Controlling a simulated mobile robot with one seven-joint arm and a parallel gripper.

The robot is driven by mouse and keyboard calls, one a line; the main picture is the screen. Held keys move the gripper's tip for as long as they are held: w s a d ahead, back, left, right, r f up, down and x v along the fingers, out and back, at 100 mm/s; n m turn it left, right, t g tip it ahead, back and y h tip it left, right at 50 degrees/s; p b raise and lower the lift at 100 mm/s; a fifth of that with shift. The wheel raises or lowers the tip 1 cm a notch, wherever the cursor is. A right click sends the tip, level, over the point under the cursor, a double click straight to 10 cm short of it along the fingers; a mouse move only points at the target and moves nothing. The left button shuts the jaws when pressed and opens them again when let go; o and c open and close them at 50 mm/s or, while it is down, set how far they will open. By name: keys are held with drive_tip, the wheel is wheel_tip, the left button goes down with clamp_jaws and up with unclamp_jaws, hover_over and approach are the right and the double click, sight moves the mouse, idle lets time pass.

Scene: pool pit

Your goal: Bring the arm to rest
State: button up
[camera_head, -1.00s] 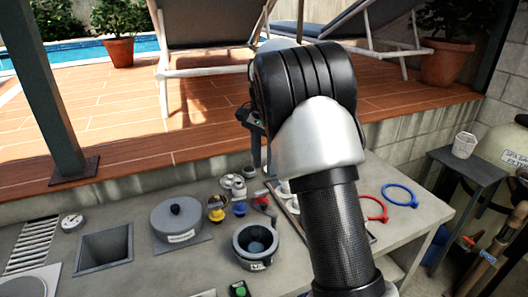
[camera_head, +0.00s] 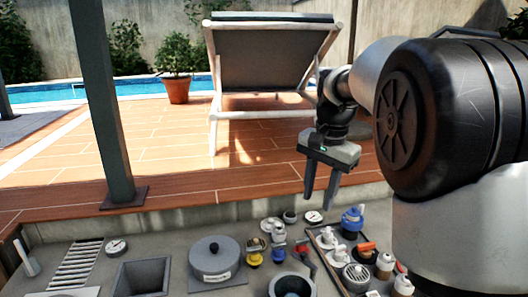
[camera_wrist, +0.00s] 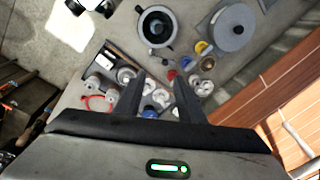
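My gripper (camera_head: 321,190) hangs above the back of the grey worktop, fingers pointing down. Its two dark fingers stand apart with nothing between them. In the wrist view my gripper (camera_wrist: 160,82) also shows open, with clear space between the fingertips and small valve parts on the worktop below. My arm comes in from the right of the head view, bent at a large black joint, and hides the right part of the worktop there. The gripper touches nothing that I can see.
Below lie a tray (camera_head: 334,268) of valve parts, a blue valve (camera_head: 352,219), a lidded grey pot (camera_head: 215,259), an open pot (camera_head: 291,285) and a square recess (camera_head: 141,278). A post (camera_head: 100,110) stands left. A lounger (camera_head: 270,62) stands on the raised deck (camera_head: 170,140).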

drive_tip(key=s+r+n+t, duration=0.1)
drive_tip(key=s+r+n, duration=0.1)
drive_tip(key=s, duration=0.5)
drive_tip(key=s+r+n+t, duration=0.1)
drive_tip(key=s+r+n, duration=0.15)
drive_tip(key=s, duration=0.55)
drive_tip(key=s+a+f+n+t, duration=0.1)
drive_tip(key=s+f+n, duration=0.3)
drive_tip(key=s, duration=0.6)
drive_tip(key=shift+s+a+f+t+h+p, duration=0.2)
drive_tip(key=shift+f+t+h+p, duration=0.1)
drive_tip(key=shift+f+t, duration=0.3)
